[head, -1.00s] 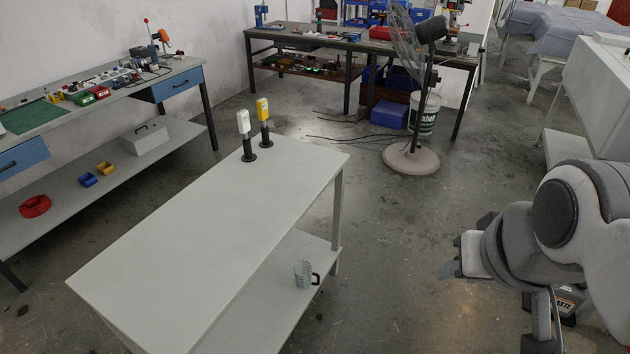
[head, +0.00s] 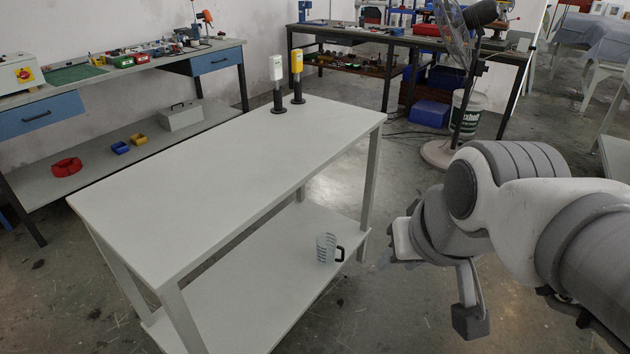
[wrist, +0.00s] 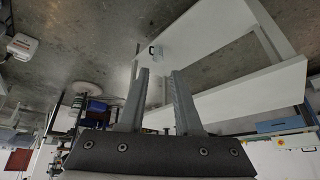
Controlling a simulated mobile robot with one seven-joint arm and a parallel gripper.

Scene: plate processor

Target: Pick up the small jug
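The small jug (head: 326,248) is a clear measuring jug with dark markings and a black handle on its right. It stands upright on the lower shelf of the white table, near the shelf's right end. It also shows small in the wrist view (wrist: 155,52), beyond my fingertips. My gripper (head: 386,258) is to the right of the table in the head view, apart from the jug. In the wrist view the two fingers (wrist: 159,72) are spread with nothing between them.
The white table (head: 215,165) has its top above the jug's shelf (head: 255,275), and a leg (head: 370,180) stands close to the jug. A fan (head: 470,85) is behind; the floor around my gripper looks clear.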

